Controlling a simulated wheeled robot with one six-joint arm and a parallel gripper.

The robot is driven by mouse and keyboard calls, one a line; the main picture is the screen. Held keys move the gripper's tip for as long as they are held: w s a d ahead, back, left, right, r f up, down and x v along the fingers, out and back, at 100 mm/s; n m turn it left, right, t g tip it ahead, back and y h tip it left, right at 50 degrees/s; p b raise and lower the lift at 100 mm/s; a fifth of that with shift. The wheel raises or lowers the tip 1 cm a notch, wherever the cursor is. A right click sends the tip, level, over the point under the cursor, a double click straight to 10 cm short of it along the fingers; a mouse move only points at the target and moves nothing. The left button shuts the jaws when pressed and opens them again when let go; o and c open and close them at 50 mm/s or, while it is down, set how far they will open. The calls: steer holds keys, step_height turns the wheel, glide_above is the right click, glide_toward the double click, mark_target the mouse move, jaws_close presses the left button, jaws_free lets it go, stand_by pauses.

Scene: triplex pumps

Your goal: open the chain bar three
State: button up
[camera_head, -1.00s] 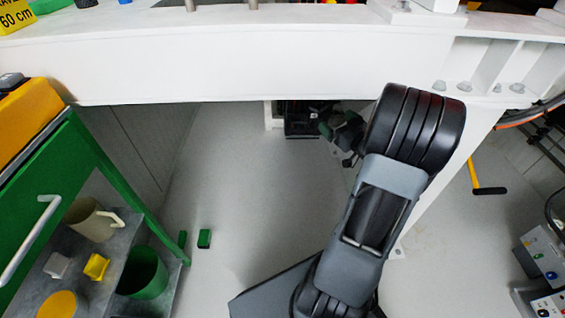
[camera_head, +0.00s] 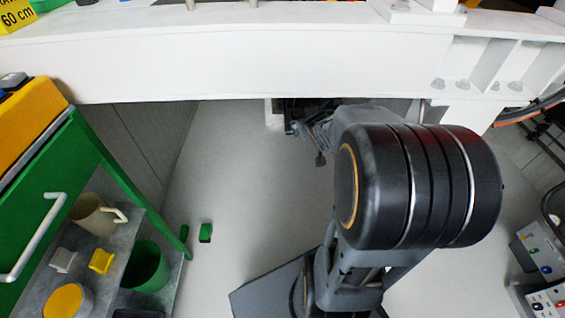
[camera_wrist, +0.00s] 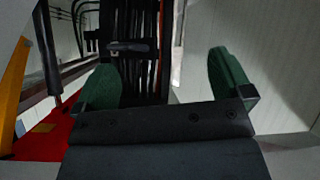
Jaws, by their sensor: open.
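In the wrist view, my gripper (camera_wrist: 168,82) has its two green fingers spread wide with nothing between them. Beyond the fingers stands an upright black chain-like stack (camera_wrist: 150,75) with dark vertical lines. A short grey bar (camera_wrist: 130,46) crosses it, nearer the left finger and apart from both. I cannot tell which bar is number three. In the head view, my arm reaches under the white beam toward a dark object (camera_head: 290,105); the wrist and beam hide most of it and the fingers.
The white beam (camera_head: 230,60) spans the top of the head view. Control boxes (camera_head: 540,250) stand at right. The wrist view shows a red surface (camera_wrist: 50,138) at left.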

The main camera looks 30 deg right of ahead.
steer(key=s+a+g+y, duration=0.1)
steer(key=s+a+g, duration=0.2)
steer(key=s+a, duration=0.2)
steer(key=s+a+f+g+y, duration=0.1)
steer(key=s+a+g+y, duration=0.1)
steer(key=s+a, duration=0.3)
steer(key=shift+a+n+g+p, duration=0.3)
steer(key=shift+a+g, duration=0.3)
steer(key=shift+a, duration=1.6)
steer(key=shift+c, duration=0.4)
